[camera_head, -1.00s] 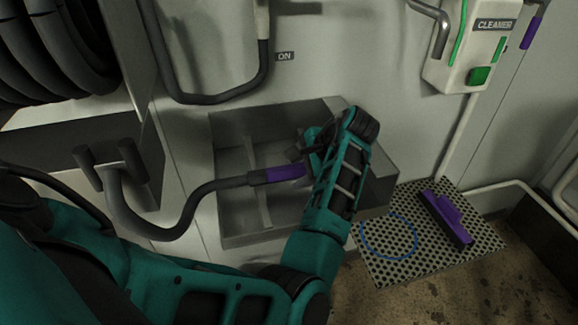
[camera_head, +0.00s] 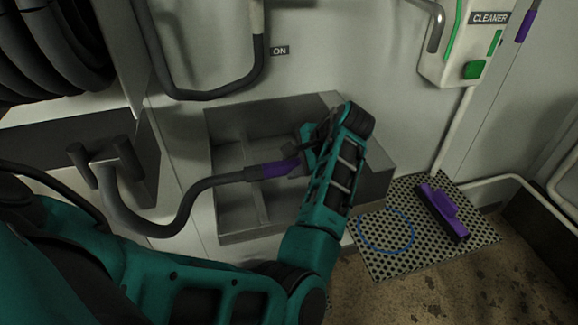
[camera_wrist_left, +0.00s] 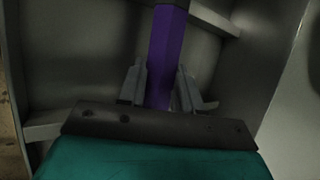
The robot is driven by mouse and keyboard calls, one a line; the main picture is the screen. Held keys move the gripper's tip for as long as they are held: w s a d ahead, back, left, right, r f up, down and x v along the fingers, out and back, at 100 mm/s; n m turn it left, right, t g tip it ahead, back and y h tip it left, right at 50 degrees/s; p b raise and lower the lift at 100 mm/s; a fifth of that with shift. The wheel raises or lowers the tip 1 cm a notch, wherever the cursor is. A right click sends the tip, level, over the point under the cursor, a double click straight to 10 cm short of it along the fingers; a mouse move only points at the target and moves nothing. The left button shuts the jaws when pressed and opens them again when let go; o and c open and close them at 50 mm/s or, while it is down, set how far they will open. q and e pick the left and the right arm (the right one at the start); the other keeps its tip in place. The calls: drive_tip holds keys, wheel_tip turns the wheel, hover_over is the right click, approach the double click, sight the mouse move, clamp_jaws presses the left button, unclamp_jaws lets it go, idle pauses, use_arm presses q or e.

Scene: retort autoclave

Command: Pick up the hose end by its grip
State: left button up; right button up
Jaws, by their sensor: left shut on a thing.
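The hose (camera_head: 187,207) runs from the left in a sagging curve and ends in a purple grip (camera_head: 272,170). My left gripper (camera_head: 304,158) is shut on the purple grip, over the grey compartment box on the wall. In the left wrist view the purple grip (camera_wrist_left: 166,58) passes between the two fingers of my left gripper (camera_wrist_left: 160,90). The far end of the hose is hidden behind my gripper and wrist. My right gripper is not in view.
The grey box (camera_head: 232,238) has low dividers and open compartments. A holder with two pegs (camera_head: 127,158) is at left. A cleaner dispenser (camera_head: 460,45) hangs at upper right. A purple tool (camera_head: 441,209) and a blue ring (camera_head: 385,248) lie on the perforated mat (camera_head: 482,233).

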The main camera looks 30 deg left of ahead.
sight(295, 164)
use_arm(q)
drive_tip(key=shift+r, duration=0.15)
clamp_jaws()
wheel_tip(295, 164, up, 23)
idle(0.6)
